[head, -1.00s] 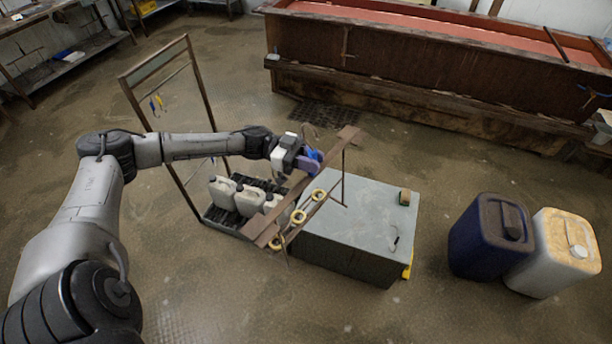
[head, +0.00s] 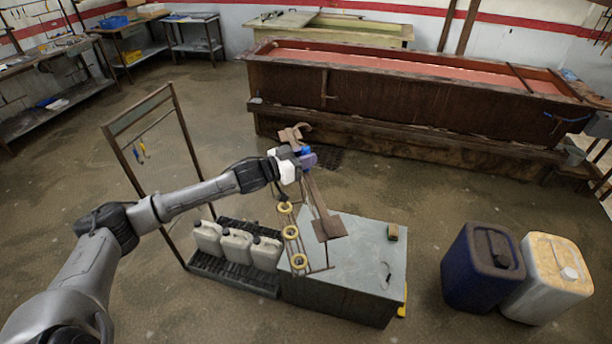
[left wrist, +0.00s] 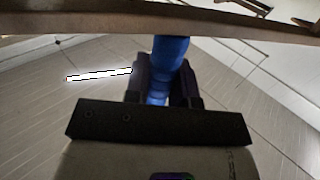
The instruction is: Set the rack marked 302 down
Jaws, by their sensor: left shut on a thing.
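The rack (head: 328,227) is a brown frame with a flat top bar, thin rods and a few yellow rings (head: 291,232) along it. No number can be read on it. My left gripper (head: 305,158) is shut on the rack's blue grip; in the left wrist view the blue grip (left wrist: 168,65) is between the fingers, with the brown bar (left wrist: 100,20) across the top. The rack hangs above or over the left part of a grey box (head: 365,245); whether it touches the box top I cannot tell. My right gripper is out of view.
White jugs (head: 236,246) stand on a black pallet (head: 235,278) left of the box. A tall metal frame (head: 186,130) stands behind them. A small block (head: 393,232) lies on the box. Blue (head: 480,270) and white (head: 545,285) drums stand right. A long trough (head: 400,115) is behind.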

